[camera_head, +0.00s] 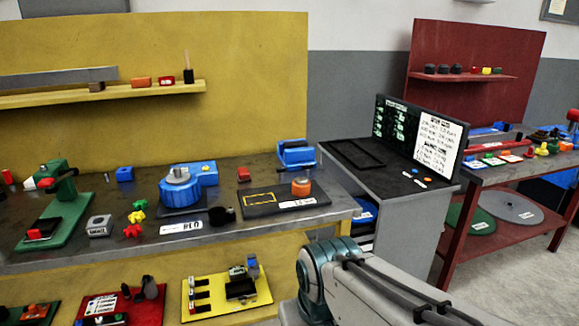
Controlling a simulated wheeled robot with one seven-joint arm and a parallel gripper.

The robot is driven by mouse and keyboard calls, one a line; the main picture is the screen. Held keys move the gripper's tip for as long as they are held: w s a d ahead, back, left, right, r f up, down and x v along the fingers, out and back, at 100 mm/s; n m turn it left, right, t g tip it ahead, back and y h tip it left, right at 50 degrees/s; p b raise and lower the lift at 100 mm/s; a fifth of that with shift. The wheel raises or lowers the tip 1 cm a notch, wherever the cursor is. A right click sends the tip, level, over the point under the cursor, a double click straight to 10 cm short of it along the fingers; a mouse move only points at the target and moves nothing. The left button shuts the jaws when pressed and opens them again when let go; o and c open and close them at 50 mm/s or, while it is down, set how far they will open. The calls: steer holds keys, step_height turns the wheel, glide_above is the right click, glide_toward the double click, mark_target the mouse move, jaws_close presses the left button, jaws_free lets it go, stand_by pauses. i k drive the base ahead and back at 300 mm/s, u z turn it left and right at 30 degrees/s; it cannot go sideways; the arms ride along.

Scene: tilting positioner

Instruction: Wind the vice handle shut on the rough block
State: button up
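A blue vice-like fixture (296,153) stands at the back right of the yellow bench; its handle cannot be made out at this size. A grey block (99,226) with a small label lies at the front left of the bench. I cannot tell whether it is the rough block, and no block is clearly visible between vice jaws. My arm enters at the bottom right, in front of the bench's right end. My gripper is outside the picture.
A blue device with a grey round top (188,183) stands mid-bench. Right of it is a black board (262,208) with an orange cylinder (301,186). A green machine (58,205) is at left. A dark console (390,170) and a red bench (500,172) stand right.

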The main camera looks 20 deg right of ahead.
mark_target(306, 168)
steer(key=z, duration=0.65)
steer(key=i, duration=2.2)
steer(key=u, duration=0.25)
